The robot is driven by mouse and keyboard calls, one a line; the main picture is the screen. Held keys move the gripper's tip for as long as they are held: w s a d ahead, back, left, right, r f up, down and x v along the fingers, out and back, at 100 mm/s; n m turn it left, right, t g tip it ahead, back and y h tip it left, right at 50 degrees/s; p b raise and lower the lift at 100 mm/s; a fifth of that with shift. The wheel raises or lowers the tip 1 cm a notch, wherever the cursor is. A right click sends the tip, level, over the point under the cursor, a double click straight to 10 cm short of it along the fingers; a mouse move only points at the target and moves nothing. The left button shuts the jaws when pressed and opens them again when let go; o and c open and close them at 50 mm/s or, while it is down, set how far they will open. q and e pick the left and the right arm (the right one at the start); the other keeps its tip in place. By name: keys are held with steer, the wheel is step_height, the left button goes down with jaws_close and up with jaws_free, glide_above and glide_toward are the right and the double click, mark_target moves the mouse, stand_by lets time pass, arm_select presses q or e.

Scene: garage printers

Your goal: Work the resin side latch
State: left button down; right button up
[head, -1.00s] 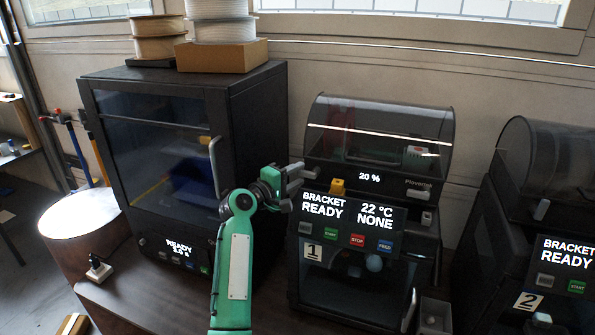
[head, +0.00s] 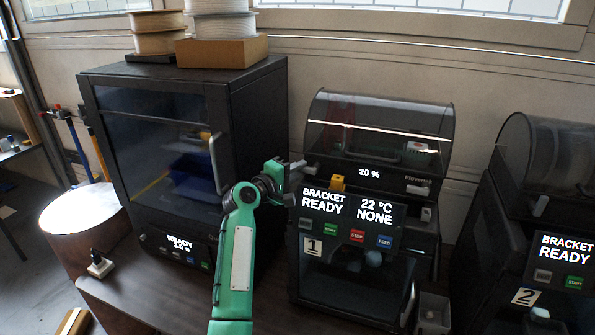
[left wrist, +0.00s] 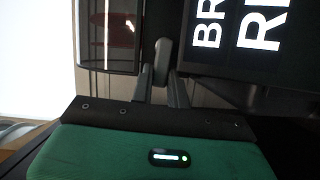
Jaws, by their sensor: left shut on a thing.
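The resin side latch is a small grey tab (left wrist: 162,55) on the left side of printer 1 (head: 372,205), near the base of its dark clear hood. In the left wrist view its rounded end sits between my two finger tips. My left gripper (head: 294,178) reaches in from the left and is shut on the latch; it also shows in the left wrist view (left wrist: 161,80). In the head view the fingers hide most of the latch. The printer's screen (head: 347,206) reads BRACKET READY, 22 °C, NONE. My right gripper is not in view.
A big dark enclosed printer (head: 258,110) stands close on the left, with spools (head: 222,25) and a cardboard box (head: 222,53) on top. Printer 2 (head: 545,200) stands at the right. A yellow part (head: 337,183) sits above printer 1's screen. A grey bin (head: 433,312) is at its front right.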

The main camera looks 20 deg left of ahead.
arm_select(q)
steer(key=shift+d+r+m+g+p, duration=0.1)
steer(key=shift+r+m+g+p, duration=0.4)
steer(key=shift+m+p, duration=0.55)
steer(key=shift+d+r+m+y+p, duration=0.1)
steer(key=shift+r+m+y+p, duration=0.25)
steer(key=shift+m, duration=0.25)
steer(key=shift+d+r+m+y+p, duration=0.1)
steer(key=shift+r+m+y+p, duration=0.15)
steer(key=shift+m+p, duration=0.25)
steer(key=shift+d+r+m+g+y+p, duration=0.15)
steer(key=shift+r+m+g+y+p, duration=0.15)
steer(key=shift+m+p, duration=0.3)
steer(key=shift+d+r+m+g+y+p, duration=0.1)
steer(key=shift+d+m+g+y+p, duration=0.1)
steer(key=shift+m+y+p, duration=0.3)
steer(key=shift+d+r+m+y+p, duration=0.3)
steer(key=shift+m+y+p, duration=0.2)
steer(key=shift+m+p, duration=0.45)
steer(key=shift+d+m+y+p, duration=0.45)
steer(key=shift+m+y+p, duration=0.05)
steer(key=shift+m, duration=0.4)
steer(key=shift+d+m+y, duration=0.5)
steer(key=shift+m+y, duration=0.2)
steer(key=shift+m, duration=0.3)
steer(key=shift+g, duration=0.3)
steer(key=c, duration=1.4)
jaws_free()
